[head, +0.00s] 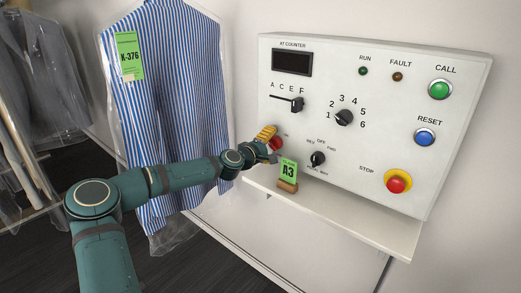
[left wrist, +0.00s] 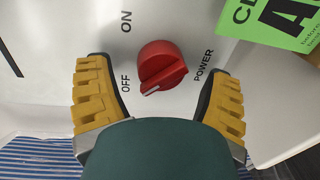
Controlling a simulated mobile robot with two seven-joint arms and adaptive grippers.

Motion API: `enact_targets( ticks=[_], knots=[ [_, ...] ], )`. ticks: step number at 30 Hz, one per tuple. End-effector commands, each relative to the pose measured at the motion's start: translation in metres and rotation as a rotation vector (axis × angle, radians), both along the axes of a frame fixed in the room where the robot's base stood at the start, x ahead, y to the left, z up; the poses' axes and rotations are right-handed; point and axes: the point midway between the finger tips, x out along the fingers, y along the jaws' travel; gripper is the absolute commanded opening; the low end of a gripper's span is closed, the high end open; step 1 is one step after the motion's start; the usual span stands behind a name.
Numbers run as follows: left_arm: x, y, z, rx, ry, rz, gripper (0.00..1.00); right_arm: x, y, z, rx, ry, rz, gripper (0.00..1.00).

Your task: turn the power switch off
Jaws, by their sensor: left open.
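The power switch is a red rotary knob (left wrist: 162,66) on the white panel, labelled ON, OFF and POWER. Its white pointer mark faces the lower left in the left wrist view, nearer the OFF label than the ON label. In the head view the knob (head: 276,143) is partly hidden by my left gripper (head: 267,137). My left gripper, also in the left wrist view (left wrist: 156,72), is open with its yellow fingers on either side of the knob. A gap shows between each finger and the knob in that view. My right gripper is not in view.
The control panel (head: 400,120) carries a red stop button (head: 397,182), selector knobs and several other buttons. A green A3 tag (head: 288,171) stands on the ledge (head: 340,222) close to the gripper. A bagged striped shirt (head: 165,90) hangs left of the panel.

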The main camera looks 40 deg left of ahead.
Motion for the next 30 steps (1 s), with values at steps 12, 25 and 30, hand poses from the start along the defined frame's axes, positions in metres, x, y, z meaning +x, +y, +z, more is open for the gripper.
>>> enact_targets(
  ticks=[12, 25, 30],
  knots=[
    [-0.073, 0.008, 0.006, 0.001, 0.0, 0.004, 0.8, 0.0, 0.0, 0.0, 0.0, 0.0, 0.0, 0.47],
    [-0.11, 0.009, 0.01, 0.001, -0.002, 0.002, 0.8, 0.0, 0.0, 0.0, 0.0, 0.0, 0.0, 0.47],
    [-0.11, 0.009, 0.01, 0.001, -0.002, 0.002, 0.8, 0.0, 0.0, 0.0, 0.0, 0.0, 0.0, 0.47]
  ],
)
